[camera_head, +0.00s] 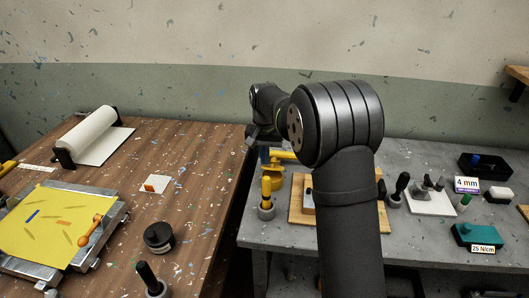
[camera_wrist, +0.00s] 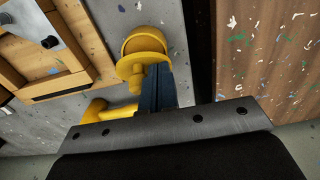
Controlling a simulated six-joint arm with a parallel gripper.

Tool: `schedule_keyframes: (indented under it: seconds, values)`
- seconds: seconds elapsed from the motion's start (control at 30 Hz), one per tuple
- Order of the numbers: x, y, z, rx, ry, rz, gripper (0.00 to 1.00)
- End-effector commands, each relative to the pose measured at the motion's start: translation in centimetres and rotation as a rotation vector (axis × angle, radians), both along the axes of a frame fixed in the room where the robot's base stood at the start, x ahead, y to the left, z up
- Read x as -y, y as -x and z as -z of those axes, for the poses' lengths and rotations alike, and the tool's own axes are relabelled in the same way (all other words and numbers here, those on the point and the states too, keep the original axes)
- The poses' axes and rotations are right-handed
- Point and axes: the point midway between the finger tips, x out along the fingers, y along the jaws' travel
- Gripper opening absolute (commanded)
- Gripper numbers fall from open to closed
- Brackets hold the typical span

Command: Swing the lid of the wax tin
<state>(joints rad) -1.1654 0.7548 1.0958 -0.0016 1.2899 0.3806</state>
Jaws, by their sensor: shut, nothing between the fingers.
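I cannot pick out the wax tin or its lid with certainty. A dark round tin-like object (camera_head: 158,237) sits on the brown table in the head view. My gripper (camera_wrist: 155,72) is shut and empty, its dark fingers together in the wrist view. The fingertips appear right beside a yellow rounded part (camera_wrist: 145,43) with a flange and a small knob; I cannot tell whether they touch. A yellow bar (camera_wrist: 105,120) lies partly behind the gripper body. In the head view my arm covers part of this area.
The grey bench (camera_head: 262,233) holds a wooden board (camera_head: 297,208), a yellow-handled tool (camera_head: 267,187) in a cup, and a teal box (camera_head: 478,234). A gap separates it from the brown table (camera_head: 195,190), which carries a yellow screen (camera_head: 50,226) and a paper roll (camera_head: 90,135).

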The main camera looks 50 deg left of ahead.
Motion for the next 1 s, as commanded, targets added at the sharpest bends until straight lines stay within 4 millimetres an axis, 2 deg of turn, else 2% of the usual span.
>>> schedule_keyframes:
  seconds: [0.57,1.0]
  values:
    - [0.0,0.0,0.7,0.001,-0.001,0.000,0.00]
    - [0.0,0.0,-3.4,0.001,-0.002,0.000,0.00]
